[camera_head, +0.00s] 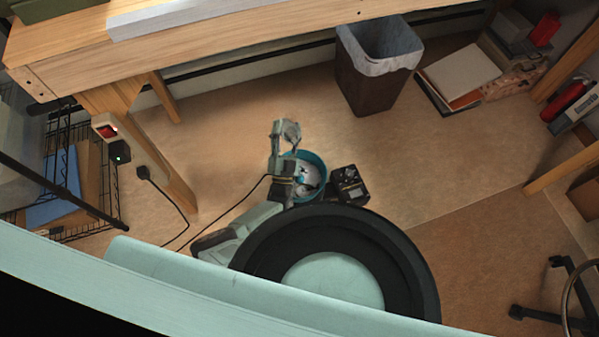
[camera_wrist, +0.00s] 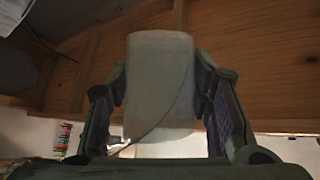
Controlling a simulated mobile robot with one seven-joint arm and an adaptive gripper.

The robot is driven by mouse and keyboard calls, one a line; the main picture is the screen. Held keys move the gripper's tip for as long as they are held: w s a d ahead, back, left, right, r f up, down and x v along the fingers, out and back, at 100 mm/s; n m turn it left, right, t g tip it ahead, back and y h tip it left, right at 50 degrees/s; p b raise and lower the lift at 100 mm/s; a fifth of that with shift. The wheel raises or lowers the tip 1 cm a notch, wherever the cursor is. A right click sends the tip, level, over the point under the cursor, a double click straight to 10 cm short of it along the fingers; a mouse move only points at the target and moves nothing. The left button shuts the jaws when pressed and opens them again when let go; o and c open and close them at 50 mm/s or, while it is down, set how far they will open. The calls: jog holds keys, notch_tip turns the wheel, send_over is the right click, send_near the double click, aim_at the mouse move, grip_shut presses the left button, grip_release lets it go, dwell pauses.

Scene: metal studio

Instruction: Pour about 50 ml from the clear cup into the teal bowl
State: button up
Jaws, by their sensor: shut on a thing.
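In the wrist view the clear cup (camera_wrist: 160,80), greyish and see-through, stands between the two fingers of my gripper (camera_wrist: 162,100). The fingers are shut on its sides. In the head view my gripper (camera_head: 284,135) is small, and the cup in it is hard to make out. The teal bowl (camera_head: 322,166) is just below and to the right of my gripper in the head view, partly hidden by my arm. Light and dark patches show inside it, but I cannot tell what they are. Any liquid level in the cup is unclear.
A black box-like device (camera_head: 349,186) stands right beside the bowl. A black cable (camera_head: 245,200) runs left of my arm. A lined waste bin (camera_head: 376,65) stands near the wooden bench (camera_head: 220,45). Open floor (camera_head: 440,150) lies to the right.

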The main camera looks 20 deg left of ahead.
aim_at(286, 135)
jog(key=shift+s+d+r+m+t+h+b, duration=0.1)
jog(key=shift+r+m+t+h+b, duration=0.5)
jog(key=shift+r+m, duration=0.4)
jog(key=shift+s+d+r+t, duration=0.15)
jog(key=shift+r+t, duration=0.15)
jog(key=f+n+g+p, duration=0.1)
jog(key=f+n+g+y+p, duration=0.1)
jog(key=f, duration=0.1)
jog(key=f+n+g+y+p, duration=0.1)
jog(key=n+g, duration=0.1)
jog(key=shift+w+a+f+p, duration=0.3)
jog(key=shift+w, duration=0.05)
jog(key=shift+f+n, duration=0.3)
jog(key=shift+f, duration=0.15)
jog(key=g+p, duration=0.1)
jog(key=n+g+p, duration=0.1)
jog(key=p, duration=0.1)
jog(key=shift+w+a+f+n+y, duration=0.1)
jog(key=shift+w+a+n+y, duration=0.05)
jog(key=shift+a+n+y, duration=0.15)
jog(key=w+a+f+n+g+h, duration=0.2)
jog(key=w+a+f+n+g, duration=0.1)
jog(key=f+g, duration=0.3)
jog(key=shift+w+a+f, duration=0.25)
jog(key=shift+a+f, duration=0.2)
